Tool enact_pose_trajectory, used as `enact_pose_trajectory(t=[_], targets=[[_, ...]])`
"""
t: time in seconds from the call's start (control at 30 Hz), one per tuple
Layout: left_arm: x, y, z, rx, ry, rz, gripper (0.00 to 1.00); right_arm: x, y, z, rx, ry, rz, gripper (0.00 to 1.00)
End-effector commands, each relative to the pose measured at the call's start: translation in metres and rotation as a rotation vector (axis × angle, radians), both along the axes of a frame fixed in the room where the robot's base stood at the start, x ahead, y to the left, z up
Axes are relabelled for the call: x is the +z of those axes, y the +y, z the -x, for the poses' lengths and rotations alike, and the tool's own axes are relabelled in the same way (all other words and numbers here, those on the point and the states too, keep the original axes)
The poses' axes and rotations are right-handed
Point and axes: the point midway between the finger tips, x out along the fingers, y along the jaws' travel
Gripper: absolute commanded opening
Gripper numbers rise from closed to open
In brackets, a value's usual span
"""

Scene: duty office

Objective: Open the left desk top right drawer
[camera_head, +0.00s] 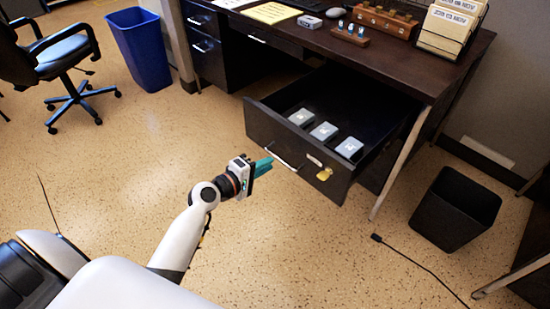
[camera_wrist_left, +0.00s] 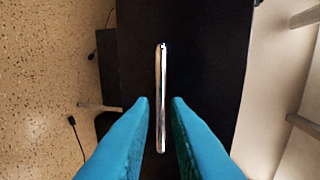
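The dark desk's right-hand top drawer (camera_head: 340,178) is pulled well out, with its inside showing. Several small grey-white boxes (camera_head: 323,131) lie in it. The drawer's silver bar handle (camera_head: 283,159) is on its front. My left gripper (camera_head: 265,165) is at the drawer front, by the handle's left end. In the left wrist view, the gripper's teal fingers (camera_wrist_left: 159,103) are apart, with the handle (camera_wrist_left: 160,95) appearing between them and a gap on each side. I cannot tell whether either finger touches it. My right gripper is not in view.
A yellow tag or lock (camera_head: 324,174) is on the drawer front. A black bin (camera_head: 455,210) stands right of the desk, and a cable (camera_head: 420,262) lies on the floor. A blue bin (camera_head: 140,48) and office chair (camera_head: 62,55) are at back left. Floor before the drawer is clear.

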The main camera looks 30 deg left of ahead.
Motion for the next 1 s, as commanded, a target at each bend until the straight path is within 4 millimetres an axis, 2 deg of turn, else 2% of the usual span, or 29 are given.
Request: enact_pose_trajectory(t=[0.1,0.33,0.5,1.0], targets=[[0.005,0.009,0.026,0.000,0.002,-0.002,0.15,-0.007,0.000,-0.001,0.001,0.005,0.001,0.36],[0.012,0.020,0.054,0.000,0.001,-0.001,0.15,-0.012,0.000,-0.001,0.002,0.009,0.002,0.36],[0.013,0.022,0.060,0.000,0.000,-0.001,0.15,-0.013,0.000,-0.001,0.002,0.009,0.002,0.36],[0.013,0.021,0.061,-0.004,0.002,-0.004,0.15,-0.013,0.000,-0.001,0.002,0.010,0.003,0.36]])
